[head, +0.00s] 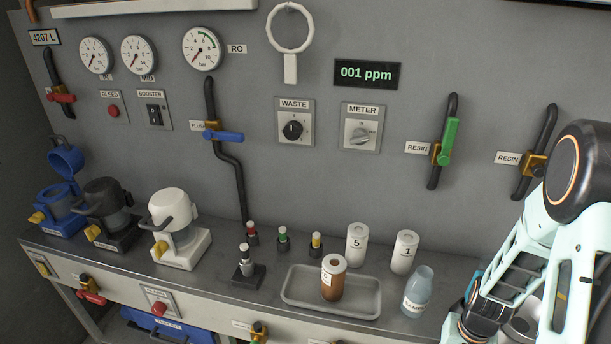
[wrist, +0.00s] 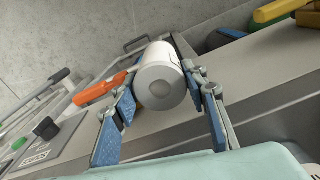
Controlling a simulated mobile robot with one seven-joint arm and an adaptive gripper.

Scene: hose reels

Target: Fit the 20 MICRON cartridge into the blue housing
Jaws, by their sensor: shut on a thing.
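The blue housing (head: 55,208) stands at the far left of the counter in the head view. Its blue cap (head: 66,160) is swung up, and a yellow handle sits low on its front. My gripper (wrist: 158,78) is shut on a white cartridge (wrist: 163,84), with a blue-padded finger on either side. I see the cartridge's round end with a grey centre; no label on it is readable. In the head view my arm is at the far right, well away from the blue housing, and the gripper is mostly hidden there.
A black housing (head: 112,225) and a white housing (head: 180,248) stand right of the blue one. A tray (head: 355,303) holds a brown cartridge (head: 332,283). White cartridges marked 5 (head: 356,245) and 1 (head: 404,253), a bottle (head: 418,292) and small vials stand nearby.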

